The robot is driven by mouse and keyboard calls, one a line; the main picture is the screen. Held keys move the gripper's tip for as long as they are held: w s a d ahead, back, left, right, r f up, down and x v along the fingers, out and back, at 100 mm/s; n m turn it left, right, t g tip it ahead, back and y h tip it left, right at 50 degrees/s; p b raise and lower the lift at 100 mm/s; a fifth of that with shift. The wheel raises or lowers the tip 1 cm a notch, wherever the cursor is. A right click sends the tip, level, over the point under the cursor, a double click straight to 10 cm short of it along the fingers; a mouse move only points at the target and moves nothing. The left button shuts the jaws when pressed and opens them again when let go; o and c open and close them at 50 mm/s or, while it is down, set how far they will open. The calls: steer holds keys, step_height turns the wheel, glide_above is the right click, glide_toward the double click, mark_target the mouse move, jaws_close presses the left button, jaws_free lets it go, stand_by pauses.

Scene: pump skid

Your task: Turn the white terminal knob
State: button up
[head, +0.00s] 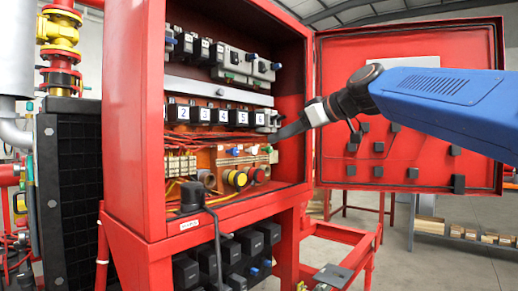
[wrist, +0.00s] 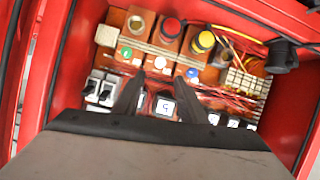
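The white terminal knob (wrist: 159,62) is a small round cap on an orange-brown block inside the red cabinet, between a green knob (wrist: 126,51) and a blue knob (wrist: 191,73) in the wrist view. In the head view the white knob (head: 251,150) is small, in the same row. My gripper (wrist: 160,78) has its two dark fingers apart with nothing held. Their tips point toward the white knob and appear to lie on either side of it, short of it in the picture; I cannot tell the depth gap. In the head view my gripper (head: 280,134) reaches in from the right.
Black numbered modules (head: 223,115) sit in a row above the knobs, with red wires below. Larger yellow (wrist: 206,40) and red (wrist: 171,27) caps stand beside the small knobs. The red cabinet door (head: 410,70) hangs open behind my arm.

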mark_target(255, 150)
steer(key=x, duration=1)
jaws_close()
